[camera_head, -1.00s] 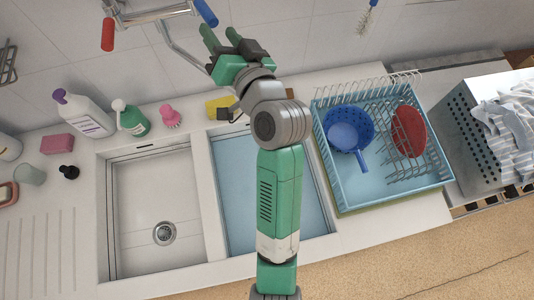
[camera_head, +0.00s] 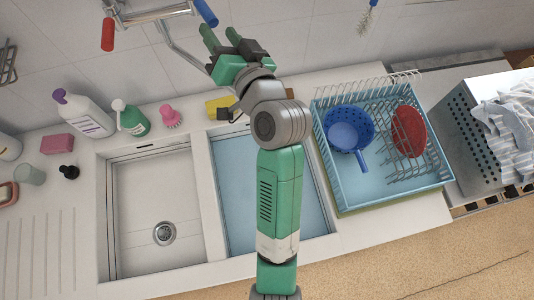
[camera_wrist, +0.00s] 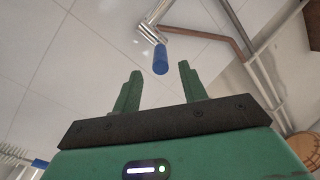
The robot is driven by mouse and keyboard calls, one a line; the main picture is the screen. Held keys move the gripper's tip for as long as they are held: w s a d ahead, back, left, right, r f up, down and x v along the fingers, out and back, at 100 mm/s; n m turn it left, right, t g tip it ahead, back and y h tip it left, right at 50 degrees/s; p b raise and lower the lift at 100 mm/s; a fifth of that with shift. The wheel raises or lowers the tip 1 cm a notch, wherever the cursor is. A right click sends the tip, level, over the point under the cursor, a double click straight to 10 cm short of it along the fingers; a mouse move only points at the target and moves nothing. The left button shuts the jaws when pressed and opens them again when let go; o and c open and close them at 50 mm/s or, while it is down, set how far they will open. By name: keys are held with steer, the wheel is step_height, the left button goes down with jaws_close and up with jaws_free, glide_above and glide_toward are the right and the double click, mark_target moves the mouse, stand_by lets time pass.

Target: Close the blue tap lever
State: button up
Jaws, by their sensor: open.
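The blue tap lever (camera_head: 206,12) is at the top of the head view, at the right end of the wall-mounted metal tap (camera_head: 158,14). A red lever (camera_head: 108,34) is at the tap's left end. In the wrist view the blue lever (camera_wrist: 160,60) hangs from a metal fitting, beyond the fingertips and between their lines. My gripper (camera_head: 221,38) is open and empty, just below the blue lever in the head view. Its two green fingers show apart in the wrist view (camera_wrist: 158,74). I see no contact with the lever.
The tap's spout (camera_head: 180,45) bends down to the left of my gripper. Below are the white sink basin (camera_head: 155,215) and a blue basin (camera_head: 240,190). Bottles (camera_head: 85,114) stand to the left. A blue dish rack (camera_head: 340,180) stands to the right.

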mark_target(201, 5)
steer(key=c, duration=0.7)
steer(key=shift+d, duration=0.3)
jaws_close()
steer(key=d+r+m+g+y+b, duration=0.1)
steer(key=d+r+m+g+y, duration=0.15)
steer(key=d+m, duration=0.55)
steer(key=w+a+f+n+p, duration=0.1)
steer(key=w+a+p, duration=0.1)
steer(key=w+a, duration=0.3)
steer(key=shift+w+a+f+n, duration=0.3)
steer(key=shift+w+a, duration=0.1)
steer(key=shift+a, duration=1.3)
